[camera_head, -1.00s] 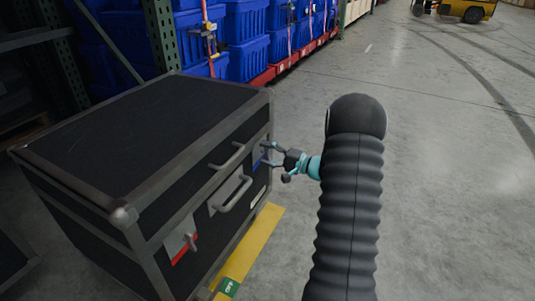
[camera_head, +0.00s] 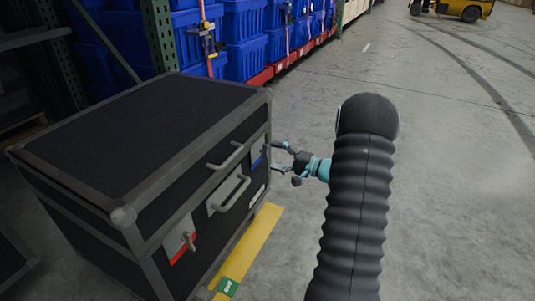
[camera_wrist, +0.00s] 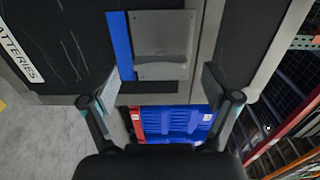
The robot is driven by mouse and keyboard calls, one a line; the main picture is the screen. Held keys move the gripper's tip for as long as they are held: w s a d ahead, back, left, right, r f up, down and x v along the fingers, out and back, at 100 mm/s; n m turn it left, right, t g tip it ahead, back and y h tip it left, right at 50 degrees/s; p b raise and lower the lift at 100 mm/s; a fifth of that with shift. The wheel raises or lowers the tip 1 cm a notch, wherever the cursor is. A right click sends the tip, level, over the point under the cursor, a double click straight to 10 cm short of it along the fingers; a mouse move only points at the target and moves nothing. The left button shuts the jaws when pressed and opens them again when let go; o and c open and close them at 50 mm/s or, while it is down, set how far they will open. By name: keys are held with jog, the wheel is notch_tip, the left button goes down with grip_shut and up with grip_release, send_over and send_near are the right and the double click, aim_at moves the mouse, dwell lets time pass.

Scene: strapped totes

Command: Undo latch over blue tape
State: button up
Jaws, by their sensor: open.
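The black case with grey metal edges (camera_head: 150,130) fills the left of the head view. The blue tape (camera_head: 257,161) is on its front near the right corner. In the wrist view the blue tape (camera_wrist: 121,45) is a strip beside a grey latch plate (camera_wrist: 165,28). A pale latch flap (camera_wrist: 160,69) crosses the plate's lower part; I cannot tell whether it is undone. My gripper (camera_head: 276,157) is open and empty, off the case's front at the latch. In the wrist view its fingers (camera_wrist: 160,84) are spread either side of the flap.
A second latch with red tape (camera_head: 181,247) and metal handles (camera_head: 231,194) are on the same front. A yellow floor strip (camera_head: 247,249) runs along the case. Blue totes (camera_head: 245,45) stand behind. Open floor lies to the right.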

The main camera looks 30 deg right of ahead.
jog(key=v, duration=0.8)
dwell(0.4)
jog(key=s+a+f+m+g, duration=0.3)
jog(key=s+a+f+g, duration=0.15)
jog(key=f, duration=0.25)
jog(key=s+a+r+n+g+h+p, duration=0.2)
jog(key=s+a+r+g+h, duration=0.15)
jog(key=s+a+g, duration=0.5)
jog(key=s+a+r+n+t+h+p, duration=0.1)
jog(key=s+a+r+n+h+p, duration=0.1)
jog(key=r, duration=0.7)
jog(key=s+a+r+n+t+h+p, duration=0.2)
jog(key=s+a+r+n, duration=0.3)
jog(key=s+r, duration=0.3)
jog(key=s+a+r+n+t+h+p, duration=0.1)
jog(key=s+a+r+n+h+p, duration=0.2)
jog(key=r, duration=0.7)
jog(key=s+a+n+p, duration=0.1)
jog(key=s+a, duration=0.1)
jog(key=a, duration=0.1)
jog(key=shift+s+r+p, duration=0.2)
jog(key=shift+s+p, duration=0.1)
jog(key=shift+p, duration=0.05)
